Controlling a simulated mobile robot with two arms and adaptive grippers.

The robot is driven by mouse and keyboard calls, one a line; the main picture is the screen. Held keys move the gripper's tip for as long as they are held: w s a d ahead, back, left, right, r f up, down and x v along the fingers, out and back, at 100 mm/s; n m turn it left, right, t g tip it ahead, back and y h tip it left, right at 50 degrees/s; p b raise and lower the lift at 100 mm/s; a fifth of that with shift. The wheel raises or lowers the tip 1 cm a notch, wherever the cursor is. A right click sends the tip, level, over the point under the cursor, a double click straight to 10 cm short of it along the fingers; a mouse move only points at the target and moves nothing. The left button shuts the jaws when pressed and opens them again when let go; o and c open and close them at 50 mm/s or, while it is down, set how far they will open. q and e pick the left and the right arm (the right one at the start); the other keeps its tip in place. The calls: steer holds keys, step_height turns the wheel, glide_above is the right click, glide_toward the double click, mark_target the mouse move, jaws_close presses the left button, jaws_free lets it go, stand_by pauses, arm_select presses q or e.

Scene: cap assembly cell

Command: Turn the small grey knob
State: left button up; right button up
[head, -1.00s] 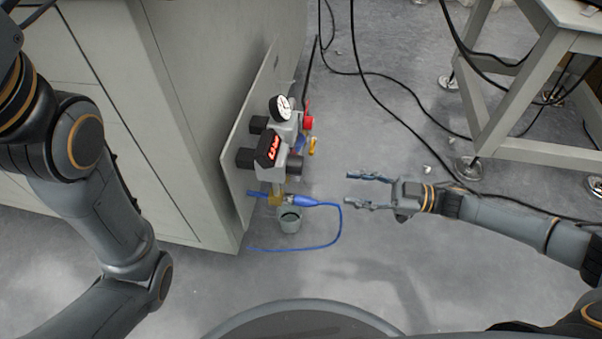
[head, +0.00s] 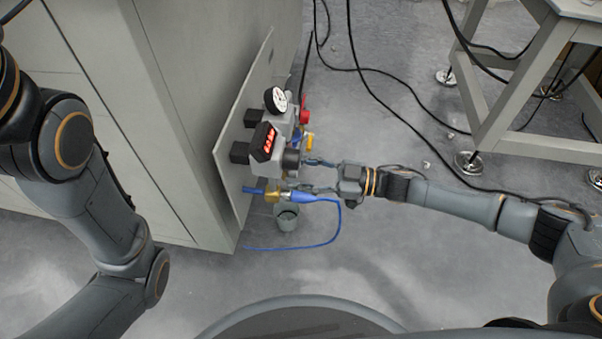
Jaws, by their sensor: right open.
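The air unit (head: 265,165) is mounted on a panel on the cabinet side. A short dark grey round knob (head: 292,158) sticks out of its right side, by the red digital display; I take it for the small grey knob. My right gripper (head: 306,175) is open, its fingers pointing left at the unit. The upper fingertip is close to the knob and the lower one is beneath it, near the blue fitting. I cannot tell whether either finger touches the knob. My left arm shows at the left, but its gripper is out of view.
A round gauge (head: 276,100), a red knob (head: 305,116) and a yellow part (head: 308,141) sit close by on the unit. A blue hose (head: 338,222) loops below, beside a grey cup (head: 286,219). Black cables (head: 372,95) and a table frame (head: 515,80) lie to the right.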

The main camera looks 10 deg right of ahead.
steer(key=shift+a, duration=0.1)
jaws_close()
steer(key=shift+m+p, duration=0.7)
steer(key=shift+p, duration=0.4)
jaws_free()
steer(key=v, duration=1.2)
